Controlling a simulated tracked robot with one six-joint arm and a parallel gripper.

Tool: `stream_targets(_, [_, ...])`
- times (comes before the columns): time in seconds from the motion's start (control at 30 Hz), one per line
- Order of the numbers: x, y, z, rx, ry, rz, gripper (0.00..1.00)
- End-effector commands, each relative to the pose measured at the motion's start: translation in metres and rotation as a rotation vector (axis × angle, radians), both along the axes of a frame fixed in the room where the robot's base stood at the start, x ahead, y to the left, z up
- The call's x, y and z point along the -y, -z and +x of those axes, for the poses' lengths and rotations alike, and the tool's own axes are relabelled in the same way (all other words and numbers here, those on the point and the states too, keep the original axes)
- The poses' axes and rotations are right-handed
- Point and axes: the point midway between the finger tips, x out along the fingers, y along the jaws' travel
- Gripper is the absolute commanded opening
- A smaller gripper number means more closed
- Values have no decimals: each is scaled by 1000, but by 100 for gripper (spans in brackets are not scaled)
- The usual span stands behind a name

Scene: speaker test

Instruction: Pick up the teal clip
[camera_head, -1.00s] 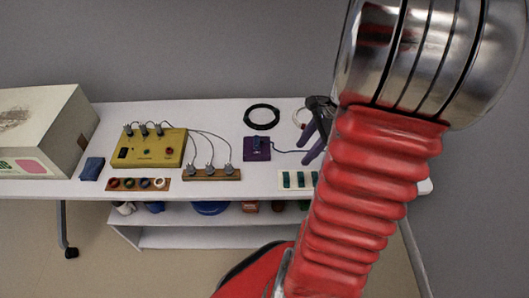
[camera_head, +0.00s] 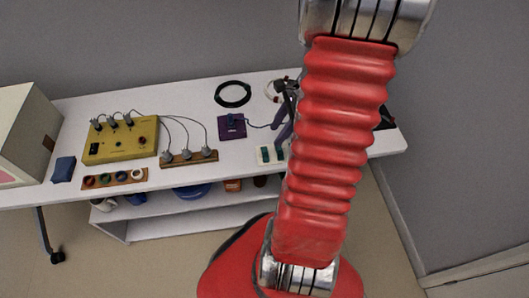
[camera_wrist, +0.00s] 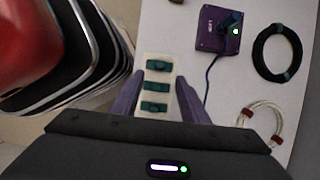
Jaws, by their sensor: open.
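Several teal clips (camera_wrist: 158,65) lie in a row on a white tray (camera_wrist: 150,76) in the wrist view. In the head view, two teal clips (camera_head: 266,154) show on the tray, and my arm hides the rest.
A black cable coil (camera_head: 233,95) and a white cable coil (camera_wrist: 262,125) lie near the purple box. A yellow box (camera_head: 120,140) with plugs and wires, a plug strip (camera_head: 188,160), a ring strip (camera_head: 114,180) and a blue block (camera_head: 63,169) occupy the white table's left side.

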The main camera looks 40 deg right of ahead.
Motion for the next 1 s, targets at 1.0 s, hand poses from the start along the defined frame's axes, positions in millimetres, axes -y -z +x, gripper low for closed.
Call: stream_targets(1.0, [-25, 68, 16, -4, -5, 2, 41])
